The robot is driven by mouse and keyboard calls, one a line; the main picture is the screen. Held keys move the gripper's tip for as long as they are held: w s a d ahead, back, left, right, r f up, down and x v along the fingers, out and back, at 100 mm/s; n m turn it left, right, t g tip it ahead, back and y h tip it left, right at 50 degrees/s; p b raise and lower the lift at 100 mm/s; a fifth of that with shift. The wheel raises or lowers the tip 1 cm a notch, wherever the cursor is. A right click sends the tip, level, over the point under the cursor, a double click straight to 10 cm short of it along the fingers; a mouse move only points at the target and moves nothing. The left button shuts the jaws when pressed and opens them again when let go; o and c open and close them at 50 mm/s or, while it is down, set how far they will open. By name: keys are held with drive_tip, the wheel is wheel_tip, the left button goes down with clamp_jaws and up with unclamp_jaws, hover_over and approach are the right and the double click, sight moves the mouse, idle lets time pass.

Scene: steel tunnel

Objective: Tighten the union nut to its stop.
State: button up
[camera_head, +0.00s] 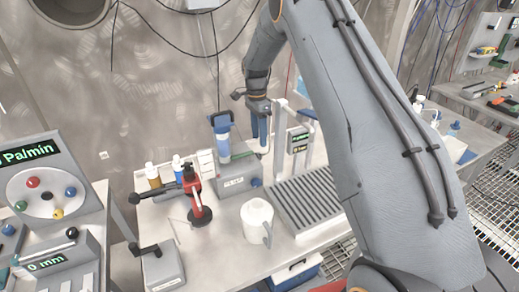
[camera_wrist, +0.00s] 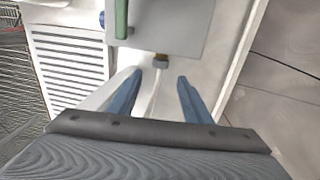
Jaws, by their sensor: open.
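In the head view my gripper (camera_head: 260,131) points down at the back of the bench, beside the display fixture (camera_head: 299,141). The nut cannot be made out there.
A blue cylinder on a grey stand (camera_head: 222,135) is close left of my gripper. The wall is close behind.

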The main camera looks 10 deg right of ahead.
sight(258, 156)
drive_tip(key=shift+s+f+p, duration=0.25)
drive_tip(key=shift+f+p, duration=0.55)
drive_tip(key=shift+f, duration=1.05)
drive_tip(key=shift+s+f+p, duration=0.2)
drive_tip(key=shift+f+p, duration=0.55)
drive_tip(key=shift+f, duration=1.1)
drive_tip(key=c, duration=1.1)
drive_tip(key=shift+o, duration=0.2)
drive_tip(key=b, duration=0.2)
drive_tip(key=shift+w+a+f+g+b, duration=0.1)
drive_tip(key=shift+w+f+g+b, duration=0.15)
drive_tip(key=shift+g+b, duration=0.15)
drive_tip(key=b, duration=0.2)
drive_tip(key=g+b, duration=0.1)
drive_tip(key=b, duration=0.2)
drive_tip(key=shift+w+f+g+b, duration=0.15)
drive_tip(key=shift+g+b, duration=0.15)
drive_tip(key=g+h+b, duration=0.1)
drive_tip(key=g+b, duration=0.1)
drive_tip(key=b, duration=0.5)
drive_tip(key=shift+w+b, duration=0.15)
drive_tip(key=shift+b, duration=0.25)
drive_tip(key=shift+g+b, duration=0.6)
drive_tip(key=shift+b, duration=0.55)
drive_tip(key=shift+r+b, duration=0.2)
drive_tip(key=shift+b, duration=0.35)
